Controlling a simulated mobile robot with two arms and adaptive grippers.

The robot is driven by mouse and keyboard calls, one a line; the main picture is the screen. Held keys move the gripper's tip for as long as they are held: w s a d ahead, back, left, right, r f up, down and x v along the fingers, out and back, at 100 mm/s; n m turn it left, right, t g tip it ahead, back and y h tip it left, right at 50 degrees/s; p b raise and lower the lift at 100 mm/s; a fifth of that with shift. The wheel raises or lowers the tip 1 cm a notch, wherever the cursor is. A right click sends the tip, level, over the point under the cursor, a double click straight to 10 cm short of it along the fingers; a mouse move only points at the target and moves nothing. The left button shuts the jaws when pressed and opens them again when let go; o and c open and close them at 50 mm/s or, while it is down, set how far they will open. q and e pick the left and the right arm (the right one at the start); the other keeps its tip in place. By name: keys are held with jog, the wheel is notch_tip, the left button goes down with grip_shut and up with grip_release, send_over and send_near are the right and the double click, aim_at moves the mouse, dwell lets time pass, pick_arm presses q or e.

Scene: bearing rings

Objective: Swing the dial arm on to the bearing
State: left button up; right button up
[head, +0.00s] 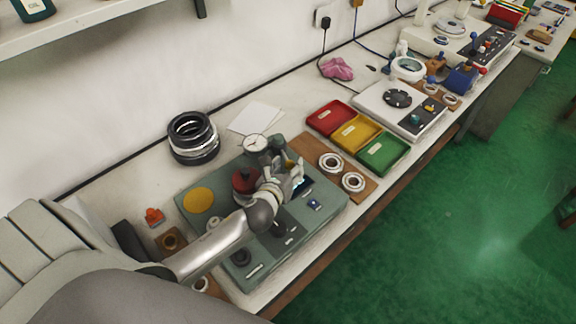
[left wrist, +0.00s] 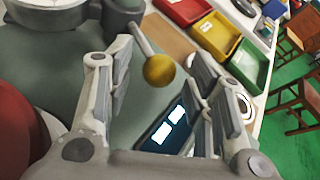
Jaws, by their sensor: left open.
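A grey-green fixture (head: 325,207) lies on the bench. A round white dial (head: 255,142) stands at its back edge, beside a dark grey post. In the left wrist view a thin rod ending in a gold ball (left wrist: 159,70) comes out from a grey cylindrical hub (left wrist: 62,14). My left gripper (head: 293,176) is open over the fixture's right part. In the left wrist view the ball shows between the fingertips of my left gripper (left wrist: 160,62); contact cannot be told. A red round part (head: 243,183) sits left of my gripper, partly hidden by it. I cannot make out a bearing under the dial.
Two loose bearing rings (head: 330,163) lie on a brown board to the right. Red (head: 318,113), yellow (head: 345,127) and green (head: 397,151) trays stand behind them. A stack of black and silver rings (head: 193,138) stands at the back left. A lit screen (left wrist: 152,136) is below my gripper.

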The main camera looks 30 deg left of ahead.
pick_arm(q)
jog(key=shift+w+f, duration=0.1)
jog(key=shift+w, duration=0.15)
pick_arm(e)
jog(key=shift+a, duration=0.3)
pick_arm(q)
jog(key=shift+c, duration=0.3)
pick_arm(e)
jog(key=shift+d, duration=0.1)
pick_arm(q)
grip_shut()
pick_arm(e)
jog(key=shift+d, duration=0.4)
